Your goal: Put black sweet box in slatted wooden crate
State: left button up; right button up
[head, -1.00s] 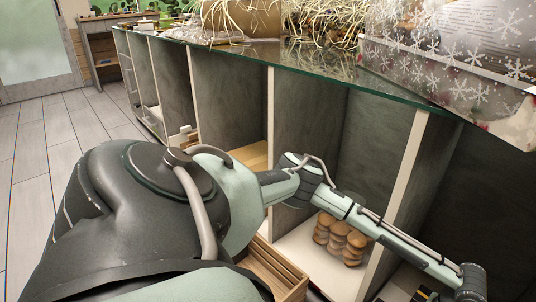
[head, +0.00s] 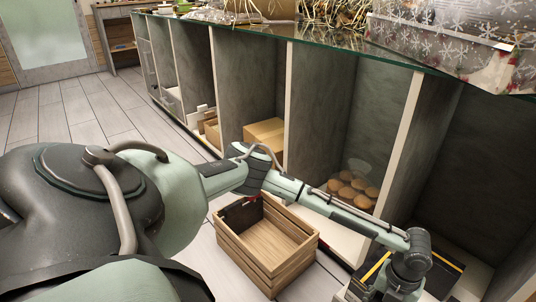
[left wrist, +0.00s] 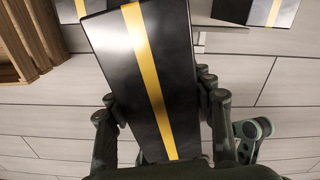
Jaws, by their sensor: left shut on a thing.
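The black sweet box (left wrist: 150,75) has a gold stripe down its length. In the left wrist view it lies between the fingers of my left gripper (left wrist: 157,92), which is shut on it. In the head view my left gripper (head: 392,284) is at the lower right, largely hidden by its own wrist, to the right of the crate. The slatted wooden crate (head: 288,268) stands on the floor in front of the shelves. A small dark and red thing shows at its back left corner. Slats of wood (left wrist: 32,38) show at the upper left of the left wrist view. My right gripper is out of view.
Another black box with a gold stripe (head: 446,263) lies in the lower right compartment. A shelf unit with a glass top (head: 330,48) runs behind the crate. Round brown goods (head: 352,190) and a cardboard box (head: 265,132) sit in its compartments. Open floor lies at left.

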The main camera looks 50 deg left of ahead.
aim_at(267, 259)
jog(key=j+u, duration=0.2)
jog(key=j, duration=0.3)
jog(key=i+j, duration=0.1)
jog(key=j, duration=0.6)
jog(key=i+j, duration=0.1)
jog(key=j, duration=0.6)
